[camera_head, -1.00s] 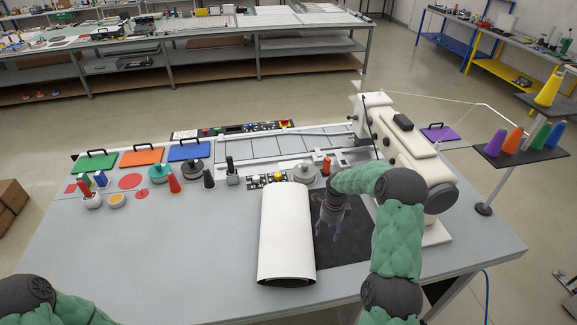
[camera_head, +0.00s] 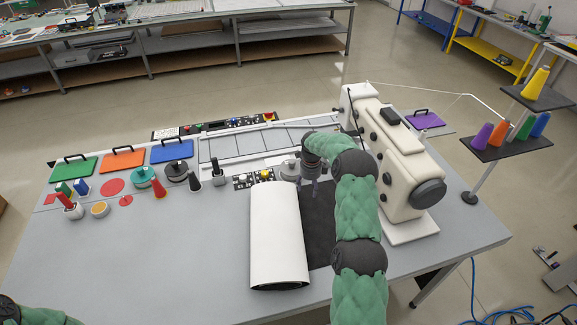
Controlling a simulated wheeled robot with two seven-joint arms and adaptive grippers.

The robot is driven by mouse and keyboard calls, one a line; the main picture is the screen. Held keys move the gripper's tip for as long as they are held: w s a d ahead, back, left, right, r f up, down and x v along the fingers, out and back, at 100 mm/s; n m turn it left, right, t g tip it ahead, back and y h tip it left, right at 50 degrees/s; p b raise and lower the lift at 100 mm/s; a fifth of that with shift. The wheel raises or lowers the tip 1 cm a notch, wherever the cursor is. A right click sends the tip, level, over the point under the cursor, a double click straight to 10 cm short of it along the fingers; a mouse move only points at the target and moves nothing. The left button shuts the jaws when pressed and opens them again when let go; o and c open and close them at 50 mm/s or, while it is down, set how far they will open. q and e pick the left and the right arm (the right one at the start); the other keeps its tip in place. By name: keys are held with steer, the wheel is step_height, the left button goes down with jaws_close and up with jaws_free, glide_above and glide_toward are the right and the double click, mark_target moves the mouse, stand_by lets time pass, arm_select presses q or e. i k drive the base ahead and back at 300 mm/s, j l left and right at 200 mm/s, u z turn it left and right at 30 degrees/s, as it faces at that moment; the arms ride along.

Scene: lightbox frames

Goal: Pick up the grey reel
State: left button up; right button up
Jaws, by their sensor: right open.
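A light grey reel (camera_head: 289,167) lies at the back of the table, just beyond the white roll and partly covered by my right gripper. My right gripper (camera_head: 308,191) points down beside the reel's right side, near the black mat, with its fingers apart and nothing visible between them. I cannot tell whether it touches the reel. A darker grey reel (camera_head: 178,171) stands farther left, next to a teal one (camera_head: 144,175). Only a bit of my left arm shows at the bottom left corner; its gripper is out of view.
A white roll (camera_head: 278,235) lies left of the black mat (camera_head: 321,222). The white sewing machine (camera_head: 398,150) stands right of my right arm. A small control block (camera_head: 254,178) and a dark cone (camera_head: 194,181) stand to the left. The table's left front is clear.

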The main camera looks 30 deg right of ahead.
mark_target(290, 168)
steer(key=i+l, duration=0.2)
steer(key=i, duration=0.2)
steer(key=i+l, duration=0.2)
steer(key=i, duration=0.2)
